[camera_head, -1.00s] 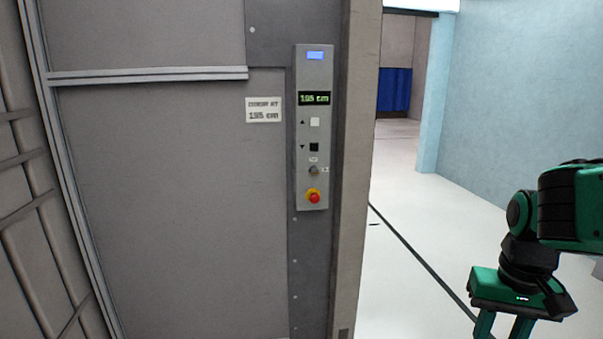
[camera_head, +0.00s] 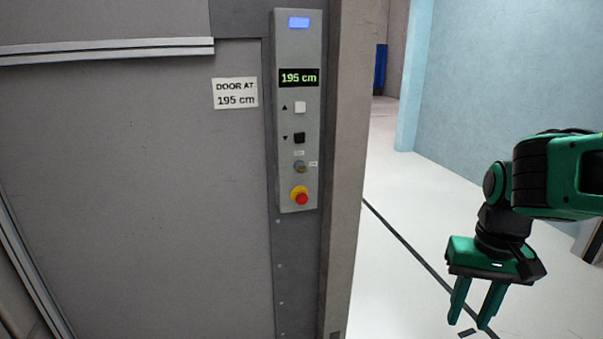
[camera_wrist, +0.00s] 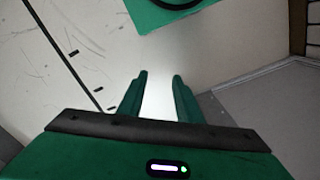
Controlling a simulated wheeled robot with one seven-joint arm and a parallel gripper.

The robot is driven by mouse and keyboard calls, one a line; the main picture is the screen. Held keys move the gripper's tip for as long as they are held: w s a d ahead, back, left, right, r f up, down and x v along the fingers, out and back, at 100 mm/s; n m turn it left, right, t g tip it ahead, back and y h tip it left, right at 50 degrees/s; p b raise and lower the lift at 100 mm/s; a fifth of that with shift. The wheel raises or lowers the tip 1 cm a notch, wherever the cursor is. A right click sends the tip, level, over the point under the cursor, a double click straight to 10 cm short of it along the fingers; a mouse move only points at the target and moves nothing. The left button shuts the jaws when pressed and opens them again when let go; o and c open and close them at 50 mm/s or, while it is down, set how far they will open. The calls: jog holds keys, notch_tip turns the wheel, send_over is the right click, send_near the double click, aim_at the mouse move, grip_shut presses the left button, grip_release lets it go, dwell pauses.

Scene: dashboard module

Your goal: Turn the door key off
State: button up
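The door key switch (camera_head: 300,167) is a small round grey knob low on a grey control panel (camera_head: 284,225), between the black down button (camera_head: 299,138) and the red emergency stop (camera_head: 301,197). Small labels sit above and right of it; its exact key angle is too small to tell. My gripper (camera_head: 472,318) hangs to the right of the panel, well apart from it, fingers pointing down. In the wrist view my gripper (camera_wrist: 159,75) has its two fingers apart with nothing between them. The panel does not clearly show in the wrist view.
A white up button (camera_head: 300,107) and a green display (camera_head: 299,78) reading 195 cm are higher on the panel. A sign (camera_head: 235,93) reads "DOOR AT 195 cm". A grey post (camera_head: 350,150) stands right of the panel. The pale floor (camera_head: 400,290) is open beyond it.

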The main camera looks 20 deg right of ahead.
aim_at(303, 171)
jog(key=shift+o, duration=1.2)
jog(key=shift+s+r, duration=0.15)
jog(key=shift+s, duration=0.15)
jog(key=w+d+n+t+h, duration=0.3)
jog(key=w+t+h, duration=0.35)
jog(key=w, duration=1.95)
jog(key=w+a+r+n+t+y, duration=0.4)
jog(key=w+a+r+t, duration=0.15)
jog(key=a, duration=0.45)
jog(key=w+a+r+n+t+y, duration=0.35)
jog(key=w+a+t, duration=0.3)
jog(key=a, duration=0.35)
jog(key=shift+m, duration=0.25)
jog(key=w, duration=1.1)
jog(key=shift+w+a+r, duration=0.1)
jog(key=shift+w+a, duration=0.05)
jog(key=shift+w, duration=0.1)
jog(key=shift+c, duration=0.3)
jog(key=c, duration=1)
